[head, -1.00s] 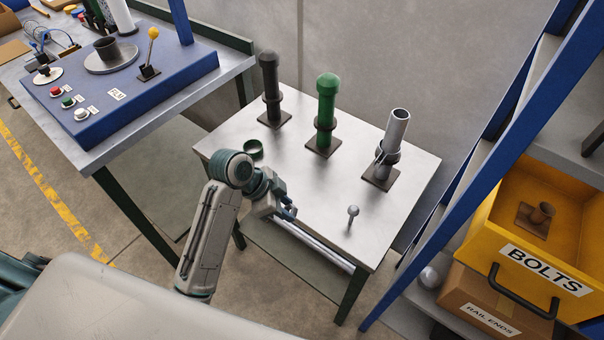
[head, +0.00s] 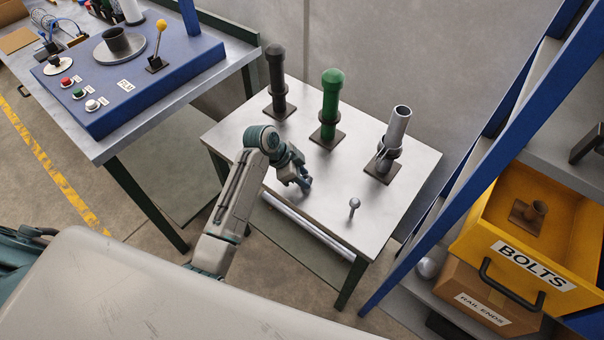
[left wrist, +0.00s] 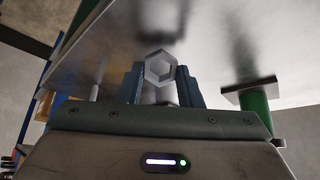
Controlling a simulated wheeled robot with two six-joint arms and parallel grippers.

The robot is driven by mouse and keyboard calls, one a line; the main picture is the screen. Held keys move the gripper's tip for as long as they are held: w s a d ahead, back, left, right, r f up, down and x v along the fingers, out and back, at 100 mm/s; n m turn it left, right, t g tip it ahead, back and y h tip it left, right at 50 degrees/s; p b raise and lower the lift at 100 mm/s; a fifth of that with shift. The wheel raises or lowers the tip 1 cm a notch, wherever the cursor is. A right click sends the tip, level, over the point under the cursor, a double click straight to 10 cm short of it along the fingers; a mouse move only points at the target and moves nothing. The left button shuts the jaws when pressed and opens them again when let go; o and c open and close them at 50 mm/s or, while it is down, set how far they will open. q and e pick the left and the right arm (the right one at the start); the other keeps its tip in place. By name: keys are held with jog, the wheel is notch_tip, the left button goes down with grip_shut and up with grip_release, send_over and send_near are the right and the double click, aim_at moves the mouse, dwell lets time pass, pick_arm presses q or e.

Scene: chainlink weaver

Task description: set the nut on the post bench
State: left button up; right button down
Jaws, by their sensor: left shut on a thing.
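My left gripper (head: 303,182) is over the front-left part of the post bench (head: 330,215), a steel-topped table. The nut is too small or hidden to make out in the head view. The bench's steel top (left wrist: 220,45) fills the upper part of the wrist view. I cannot tell whether the nut touches it. My right gripper is not in view.
A dark post (head: 277,75), a green post (head: 331,95) and a grey tube post (head: 395,130) stand along the bench's back. A small ball-topped pin (head: 354,203) stands near the front right. A blue rack upright (head: 470,165) and yellow bolts bin (head: 485,205) are at right.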

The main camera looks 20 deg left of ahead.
pick_arm(q)
jog(key=shift+f, duration=0.1)
jog(key=o, duration=1)
jog(key=b+v, duration=0.2)
jog(key=v, duration=1)
